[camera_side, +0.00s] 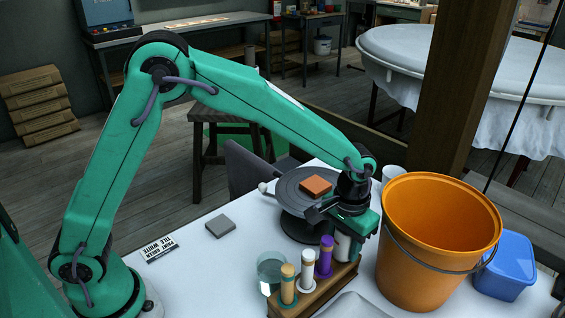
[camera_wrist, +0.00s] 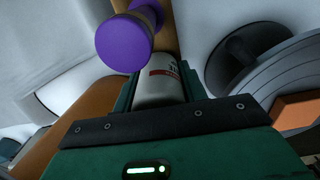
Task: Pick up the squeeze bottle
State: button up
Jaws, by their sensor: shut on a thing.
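The squeeze bottle, a white cylinder with a red band and dark print, shows in the wrist view (camera_wrist: 160,86) between the jaws and in the side view (camera_side: 342,246) at the far end of a wooden rack (camera_side: 318,290). My gripper (camera_side: 347,230) points down and is shut on it. Its top is hidden by the gripper in the side view. I cannot tell whether its base still touches the rack.
A large orange bucket (camera_side: 425,262) stands close on the right. A dark turntable with an orange block (camera_side: 316,187) is behind. The table's left part is mostly clear.

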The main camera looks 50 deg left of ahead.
jog(key=shift+r, duration=0.1)
jog(key=shift+r, duration=4.95)
jog(key=shift+w+a+r, duration=0.1)
jog(key=shift+w+a, duration=0.25)
jog(key=shift+a, duration=0.15)
jog(key=w+a+r+t, duration=0.1)
jog(key=w+a+r, duration=0.1)
jog(key=a, duration=0.6)
jog(key=w+a+r, duration=0.2)
jog(key=w+a, duration=0.3)
jog(key=a, duration=0.3)
jog(key=shift+w+a+t, duration=0.3)
jog(key=shift+a+t, duration=0.1)
jog(key=shift+f, duration=0.4)
jog(key=shift+f, duration=0.75)
jog(key=shift+o, duration=0.2)
